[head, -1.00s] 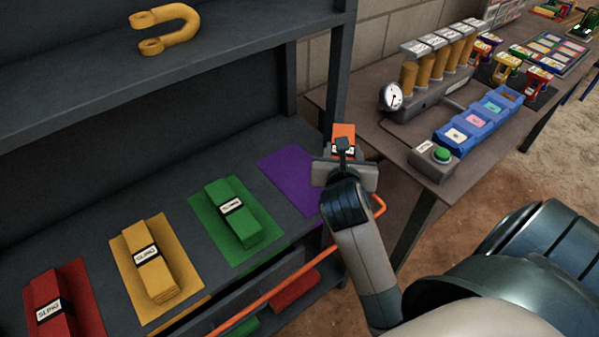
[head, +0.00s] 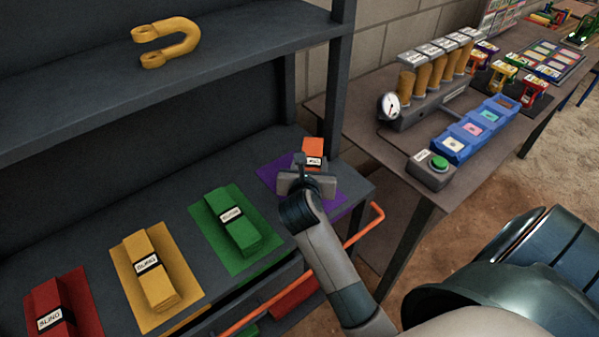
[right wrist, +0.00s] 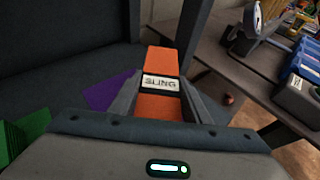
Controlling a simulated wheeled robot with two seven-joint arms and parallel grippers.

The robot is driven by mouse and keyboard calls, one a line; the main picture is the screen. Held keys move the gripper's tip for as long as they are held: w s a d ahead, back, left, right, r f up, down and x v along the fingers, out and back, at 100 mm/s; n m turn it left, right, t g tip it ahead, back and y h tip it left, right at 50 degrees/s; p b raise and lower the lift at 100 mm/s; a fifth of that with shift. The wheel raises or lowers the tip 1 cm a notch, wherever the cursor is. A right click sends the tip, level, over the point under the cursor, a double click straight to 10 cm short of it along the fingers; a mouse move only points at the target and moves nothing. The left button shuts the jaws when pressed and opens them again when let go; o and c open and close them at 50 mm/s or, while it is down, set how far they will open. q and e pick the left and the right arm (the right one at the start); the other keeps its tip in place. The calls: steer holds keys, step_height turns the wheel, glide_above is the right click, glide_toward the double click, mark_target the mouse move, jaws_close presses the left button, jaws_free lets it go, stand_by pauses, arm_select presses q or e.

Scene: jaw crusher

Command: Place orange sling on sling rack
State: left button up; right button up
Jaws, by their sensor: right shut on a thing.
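The orange sling (head: 313,150), a folded bundle with a black band and white label, is held in my right gripper (head: 309,172). The right wrist view also shows the orange sling (right wrist: 162,62) between the two fingers, its label reading SLING. In the head view it is over the purple mat (head: 272,175) on the rack shelf (head: 190,190); I cannot tell whether it touches the mat. The purple mat (right wrist: 110,92) shows left of the sling in the wrist view. My left gripper is not in view.
Green (head: 236,221), yellow (head: 151,270) and red (head: 50,315) slings lie on matching mats to the left. A rack post (head: 340,75) stands behind the purple mat. An orange rail (head: 290,287) runs along the front. A bench (head: 400,160) stands at right.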

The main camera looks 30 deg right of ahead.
steer(key=w+f, duration=0.1)
steer(key=w+a, duration=0.1)
steer(key=w, duration=0.1)
steer(key=shift+a+f, duration=0.15)
steer(key=shift+f, duration=0.2)
steer(key=shift+w+f, duration=0.1)
steer(key=shift+f, duration=0.3)
step_height(320, 180, down, 3)
steer(key=shift+f+p, duration=0.15)
steer(key=shift+p, duration=0.35)
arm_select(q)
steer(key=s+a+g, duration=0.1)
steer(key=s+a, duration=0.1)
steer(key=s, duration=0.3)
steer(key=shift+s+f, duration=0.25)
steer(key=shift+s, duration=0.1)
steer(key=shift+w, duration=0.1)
